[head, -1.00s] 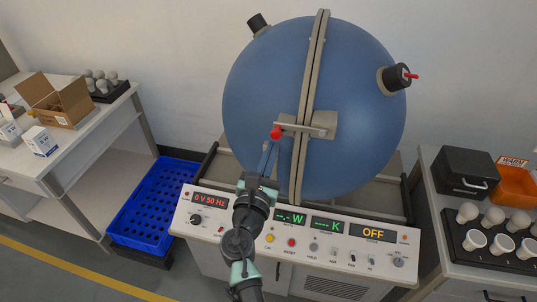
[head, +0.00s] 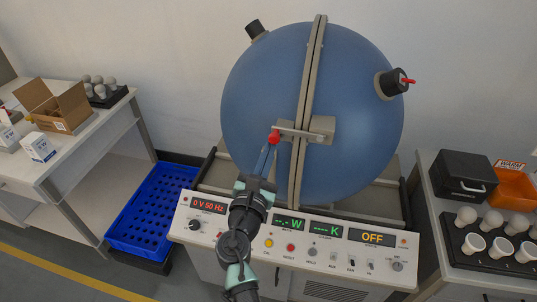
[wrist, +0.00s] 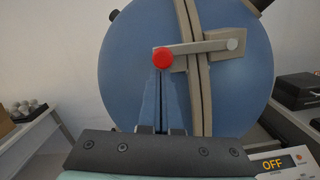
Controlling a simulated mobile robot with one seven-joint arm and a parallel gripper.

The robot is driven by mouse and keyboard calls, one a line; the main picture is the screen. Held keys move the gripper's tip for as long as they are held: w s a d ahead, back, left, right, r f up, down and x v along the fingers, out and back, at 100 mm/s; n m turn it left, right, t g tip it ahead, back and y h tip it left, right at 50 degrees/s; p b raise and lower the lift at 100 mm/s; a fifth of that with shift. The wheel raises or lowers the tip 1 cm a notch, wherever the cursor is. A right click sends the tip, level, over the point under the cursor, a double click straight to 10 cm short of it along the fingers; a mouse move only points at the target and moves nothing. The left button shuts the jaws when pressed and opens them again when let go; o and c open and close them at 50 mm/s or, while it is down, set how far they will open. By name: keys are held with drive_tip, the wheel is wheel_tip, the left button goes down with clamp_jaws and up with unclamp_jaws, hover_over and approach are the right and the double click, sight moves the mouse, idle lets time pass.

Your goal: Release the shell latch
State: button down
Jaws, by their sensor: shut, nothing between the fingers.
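The shell latch is a grey lever (head: 300,133) with a red knob (head: 274,136) at its left end. It lies nearly level across the seam of the large blue sphere (head: 255,90). In the wrist view the lever (wrist: 205,46) runs from its pivot at the right to the red knob (wrist: 163,58). My gripper (head: 268,154) is shut with nothing between its fingers, its tips just below the knob. In the wrist view the shut fingertips (wrist: 163,78) appear right under the knob; I cannot tell whether they touch it. The sphere's two halves are together.
A control panel (head: 215,225) with a lit OFF display stands below the sphere. A blue crate (head: 150,215) is on the floor at left. A table (head: 85,150) with boxes and bulbs stands at left. A black case (head: 463,172) and bulb tray (head: 490,250) are at right.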

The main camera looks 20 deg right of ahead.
drive_tip(key=s+d+r+m+g+p, duration=0.1)
drive_tip(key=d+r+m, duration=0.1)
drive_tip(key=r+m, duration=0.3)
drive_tip(key=s+d+r+m+p, duration=0.2)
drive_tip(key=r+m, duration=0.4)
drive_tip(key=m, duration=0.4)
drive_tip(key=shift+d+r+g+h, duration=0.25)
drive_tip(key=shift+r+g+h, duration=0.05)
drive_tip(key=shift+g+h, duration=0.1)
idle(0.5)
